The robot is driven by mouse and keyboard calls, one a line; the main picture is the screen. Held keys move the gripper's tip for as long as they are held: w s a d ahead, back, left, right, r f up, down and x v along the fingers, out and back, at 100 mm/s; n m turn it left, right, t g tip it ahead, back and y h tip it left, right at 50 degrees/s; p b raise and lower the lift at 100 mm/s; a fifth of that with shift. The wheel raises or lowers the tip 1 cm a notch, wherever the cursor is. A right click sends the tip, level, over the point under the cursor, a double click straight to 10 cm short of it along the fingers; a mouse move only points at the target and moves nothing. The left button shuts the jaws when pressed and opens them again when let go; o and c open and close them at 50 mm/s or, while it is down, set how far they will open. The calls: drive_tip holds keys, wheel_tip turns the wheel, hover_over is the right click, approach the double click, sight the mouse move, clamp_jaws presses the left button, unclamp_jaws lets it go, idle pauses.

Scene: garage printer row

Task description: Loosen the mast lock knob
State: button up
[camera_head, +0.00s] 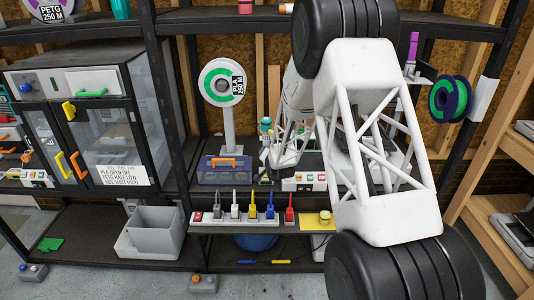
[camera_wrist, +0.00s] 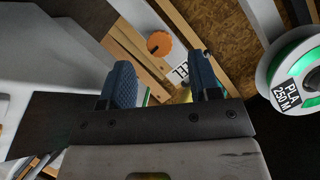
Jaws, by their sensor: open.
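My gripper (camera_wrist: 163,78) shows in the wrist view with its two blue ridged fingers apart. Nothing is clearly held between them. A small yellow part (camera_wrist: 187,93), partly hidden, shows beside the right finger; I cannot tell whether it is the mast lock knob or whether it touches the finger. An orange disc (camera_wrist: 159,43) with a dark mark lies beyond the fingertips. In the head view my white arm covers much of the right side of the bench, and no mast lock knob can be made out for certain.
A PLA spool on a post (camera_head: 221,83) stands left of my arm; it also shows at right in the wrist view (camera_wrist: 290,95). A blue case (camera_head: 226,170) and a row of coloured tools (camera_head: 252,213) are near. A grey bin (camera_head: 155,228) stands lower left.

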drive_tip(key=shift+x, duration=2.05)
drive_tip(key=c, duration=0.9)
